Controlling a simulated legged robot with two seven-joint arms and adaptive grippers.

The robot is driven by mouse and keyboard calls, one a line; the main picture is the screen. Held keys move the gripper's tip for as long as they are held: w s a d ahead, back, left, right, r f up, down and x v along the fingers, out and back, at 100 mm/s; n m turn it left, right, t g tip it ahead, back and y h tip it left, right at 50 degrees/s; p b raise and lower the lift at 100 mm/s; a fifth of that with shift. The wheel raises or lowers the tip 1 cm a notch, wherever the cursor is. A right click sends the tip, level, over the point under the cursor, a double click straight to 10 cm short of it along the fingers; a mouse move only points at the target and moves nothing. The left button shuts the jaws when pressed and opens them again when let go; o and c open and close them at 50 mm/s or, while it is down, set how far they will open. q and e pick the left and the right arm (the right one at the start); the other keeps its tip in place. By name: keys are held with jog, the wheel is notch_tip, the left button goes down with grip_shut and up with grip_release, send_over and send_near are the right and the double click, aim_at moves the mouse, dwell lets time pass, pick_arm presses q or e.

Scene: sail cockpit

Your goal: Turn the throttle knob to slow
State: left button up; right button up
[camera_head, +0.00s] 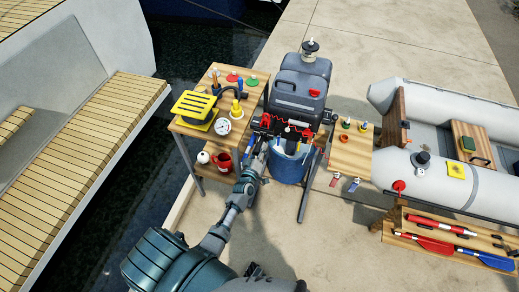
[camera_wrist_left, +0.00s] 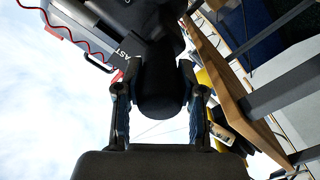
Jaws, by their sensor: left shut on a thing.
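The outboard motor (camera_head: 297,90) is dark grey and stands over a blue bucket (camera_head: 287,168). My left gripper (camera_head: 262,143) reaches the motor's front left side, where the knob is too small and covered to make out. In the left wrist view, the throttle knob (camera_wrist_left: 160,85) is a thick black rounded grip. The fingers of my left gripper (camera_wrist_left: 161,108) are on both sides of it, shut on it. Beside it a grey panel carries lettering that ends in "AST", partly hidden. My right gripper is not in view.
A wooden side table (camera_head: 193,127) at the left holds a yellow slatted item (camera_head: 195,105) and a gauge (camera_head: 222,126). A small wooden shelf (camera_head: 351,152) is right of the motor. A grey inflatable boat (camera_head: 440,180) lies at the right. Clear deck is in front.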

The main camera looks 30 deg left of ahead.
pick_arm(q)
jog(key=shift+n, duration=0.6)
jog(key=o, duration=1.1)
jog(key=shift+w+f, duration=0.1)
jog(key=shift+o, duration=0.2)
jog(key=v, duration=1.2)
jog(key=shift+a+f, duration=0.1)
